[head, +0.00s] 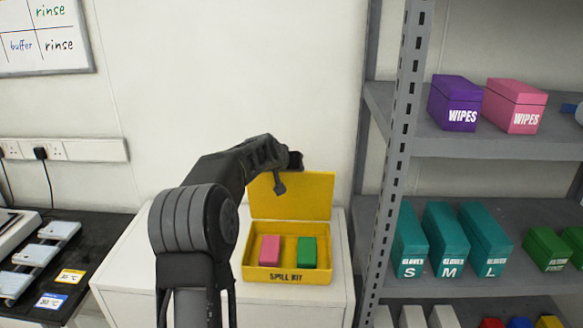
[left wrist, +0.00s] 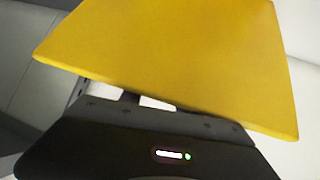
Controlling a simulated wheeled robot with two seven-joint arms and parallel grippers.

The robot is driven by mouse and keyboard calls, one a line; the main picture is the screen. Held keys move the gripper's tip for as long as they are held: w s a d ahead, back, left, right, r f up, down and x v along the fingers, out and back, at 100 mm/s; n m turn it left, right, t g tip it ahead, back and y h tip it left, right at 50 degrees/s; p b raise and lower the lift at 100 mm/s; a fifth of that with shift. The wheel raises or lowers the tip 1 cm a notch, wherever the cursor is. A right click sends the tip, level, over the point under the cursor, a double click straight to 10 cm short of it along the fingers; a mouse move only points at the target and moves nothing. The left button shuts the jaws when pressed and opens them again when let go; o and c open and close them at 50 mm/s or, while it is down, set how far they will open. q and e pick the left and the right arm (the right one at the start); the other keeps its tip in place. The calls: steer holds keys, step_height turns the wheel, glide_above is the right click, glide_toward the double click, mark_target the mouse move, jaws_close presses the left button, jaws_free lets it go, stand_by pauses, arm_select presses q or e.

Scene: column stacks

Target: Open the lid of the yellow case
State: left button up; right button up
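The yellow case (head: 286,275), marked SPILL KIT, sits on a white cabinet. Its lid (head: 291,197) stands raised at the back, nearly upright, and the inside shows. A pink block (head: 270,249) and a green block (head: 307,252) lie in the case. My left gripper (head: 287,172) is at the lid's upper left edge, with a dark finger in front of the lid face. In the left wrist view the lid (left wrist: 180,60) fills much of the picture and hides the fingers. Whether they touch or grip the lid cannot be told. My right gripper is out of view.
The white cabinet top (head: 135,262) is bare left of the case. A grey shelf unit (head: 480,140) with boxes stands close on the right. A dark bench (head: 90,245) with devices is at the left. A wall is behind the case.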

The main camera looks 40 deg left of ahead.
arm_select(q)
steer(key=shift+o, duration=0.9)
steer(key=shift+s+a+f, duration=0.1)
steer(key=shift+s+f, duration=0.1)
steer(key=shift+f, duration=0.25)
step_height(320, 180, up, 9)
steer(key=s+p, duration=0.2)
steer(key=p, duration=0.2)
steer(key=shift+s+a, duration=0.15)
steer(key=shift+a, duration=0.1)
steer(key=shift+r, duration=0.1)
